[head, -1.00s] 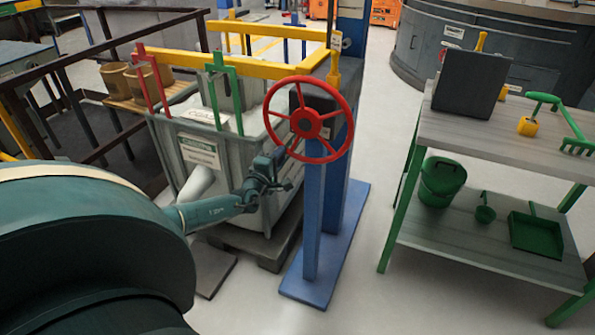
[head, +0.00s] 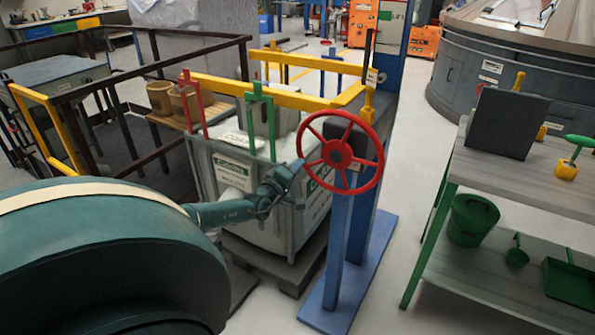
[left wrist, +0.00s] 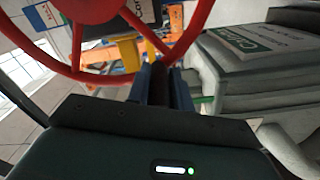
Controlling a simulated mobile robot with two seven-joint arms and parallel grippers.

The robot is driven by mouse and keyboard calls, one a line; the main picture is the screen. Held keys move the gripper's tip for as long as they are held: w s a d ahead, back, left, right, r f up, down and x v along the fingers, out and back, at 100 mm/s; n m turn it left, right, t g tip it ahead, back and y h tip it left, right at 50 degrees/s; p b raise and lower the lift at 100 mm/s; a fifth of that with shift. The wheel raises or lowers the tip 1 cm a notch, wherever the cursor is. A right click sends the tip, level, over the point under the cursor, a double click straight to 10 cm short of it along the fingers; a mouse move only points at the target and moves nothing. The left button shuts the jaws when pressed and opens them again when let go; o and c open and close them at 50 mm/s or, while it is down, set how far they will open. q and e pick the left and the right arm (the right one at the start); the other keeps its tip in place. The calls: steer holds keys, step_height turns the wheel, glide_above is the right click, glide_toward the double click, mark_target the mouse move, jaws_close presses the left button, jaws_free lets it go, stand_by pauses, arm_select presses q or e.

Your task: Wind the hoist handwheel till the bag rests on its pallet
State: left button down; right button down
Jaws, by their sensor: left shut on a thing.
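The red handwheel (head: 340,153) stands on a blue post (head: 345,240); its rim and spokes also show in the left wrist view (left wrist: 98,72). My left gripper (head: 298,166) is at the wheel's left side. In the left wrist view its fingers (left wrist: 160,88) are shut on a dark handle (left wrist: 160,78) by the wheel's rim. The big grey-white bag (head: 232,175), with a green-and-white label, hangs by its loops under the yellow hoist frame (head: 240,93). The dark pallet (head: 290,278) is beneath it. I cannot tell whether they touch. My right gripper is out of view.
A bench (head: 480,165) with green legs stands at the right, with a green bucket (head: 473,220) on its lower shelf. Dark railings (head: 100,65) and tan buckets (head: 160,97) are at the left. The floor between post and bench is clear.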

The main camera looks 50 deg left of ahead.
arm_select(q)
steer(key=shift+s+a+r, duration=0.1)
steer(key=shift+a+r, duration=0.1)
steer(key=shift+a, duration=0.25)
steer(key=c, duration=1.4)
jaws_free()
steer(key=shift+o, duration=0.7)
steer(key=shift+d+f, duration=0.1)
steer(key=shift+d, duration=0.05)
steer(key=p+v, duration=0.3)
steer(key=v, duration=1)
steer(key=shift+d, duration=0.15)
